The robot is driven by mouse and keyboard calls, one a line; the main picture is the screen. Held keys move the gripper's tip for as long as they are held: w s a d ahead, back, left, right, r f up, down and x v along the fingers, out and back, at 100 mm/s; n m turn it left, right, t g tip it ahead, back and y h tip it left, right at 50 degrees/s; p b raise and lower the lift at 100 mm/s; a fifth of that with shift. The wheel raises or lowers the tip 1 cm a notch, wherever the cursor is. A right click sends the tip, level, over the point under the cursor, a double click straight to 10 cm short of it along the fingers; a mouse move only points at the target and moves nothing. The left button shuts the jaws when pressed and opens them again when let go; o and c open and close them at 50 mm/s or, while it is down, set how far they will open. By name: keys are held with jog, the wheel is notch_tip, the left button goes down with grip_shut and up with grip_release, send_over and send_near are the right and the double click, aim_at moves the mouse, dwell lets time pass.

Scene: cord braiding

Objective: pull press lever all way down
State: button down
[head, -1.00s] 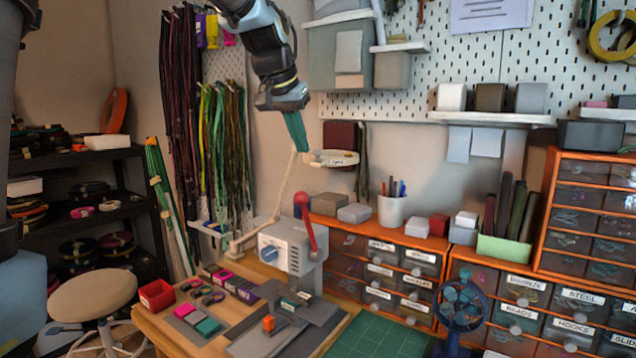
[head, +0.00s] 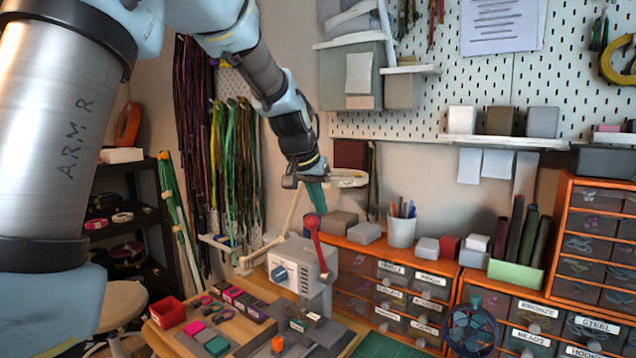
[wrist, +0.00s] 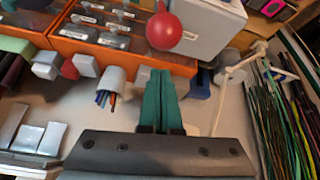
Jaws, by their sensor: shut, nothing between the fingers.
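The press (head: 292,266) is a grey box with a blue dial, standing on the wooden bench. Its red lever (head: 318,250) stands up along the right side, topped by a round red knob (head: 311,222). My gripper (head: 318,208) has teal fingers closed together, with nothing between them. It hangs just above the knob in the head view. In the wrist view the fingertips (wrist: 160,73) point toward the red knob (wrist: 163,31), with a small gap showing between them. The grey press body (wrist: 212,25) is beside the knob there. I cannot tell whether the fingers touch the knob.
A cream jointed lamp (head: 282,226) stands close behind the press, its head near my gripper. A white pen cup (head: 402,231) and small boxes sit on the orange drawers (head: 365,245) to the right. Hanging cords (head: 235,150) are at the left.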

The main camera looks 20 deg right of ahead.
jog(key=shift+s+a+p, duration=0.3)
jog(key=shift+s+a, duration=0.6)
jog(key=shift+a, duration=0.15)
jog(key=shift+f, duration=0.1)
jog(key=shift+f+b, duration=0.1)
jog(key=shift+b, duration=0.35)
